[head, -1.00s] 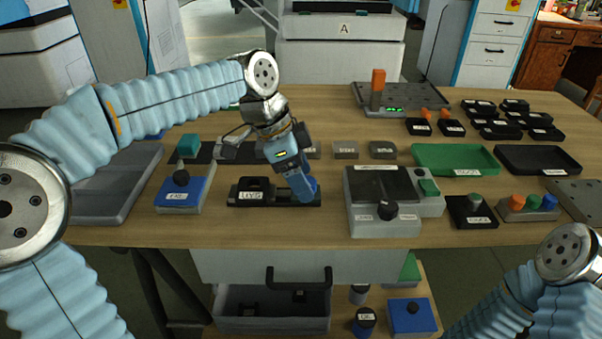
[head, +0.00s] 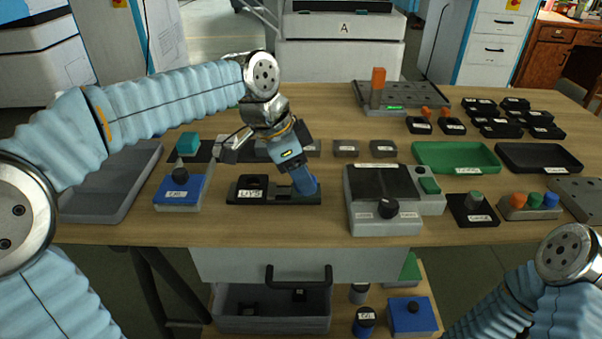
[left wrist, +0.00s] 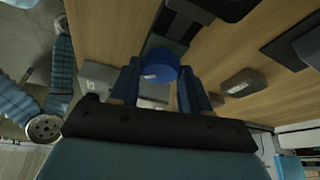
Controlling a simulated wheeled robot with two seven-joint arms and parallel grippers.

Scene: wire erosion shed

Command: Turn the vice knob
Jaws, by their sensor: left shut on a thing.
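The vice (head: 242,197) is a low black block with a white label, lying on the wooden table in front of my left arm. Its blue round knob (left wrist: 160,66) shows between the fingers in the left wrist view. My left gripper (head: 305,187) points down at the right end of the vice and is shut on the knob; its blue fingers hide most of the knob in the head view. In the left wrist view the gripper's fingers (left wrist: 160,84) stand on either side of the knob. My right arm shows at the lower right, but its gripper is out of view.
A blue box with a black knob (head: 181,194) and a grey tray (head: 90,205) lie to the left. Bare table lies in front of the vice.

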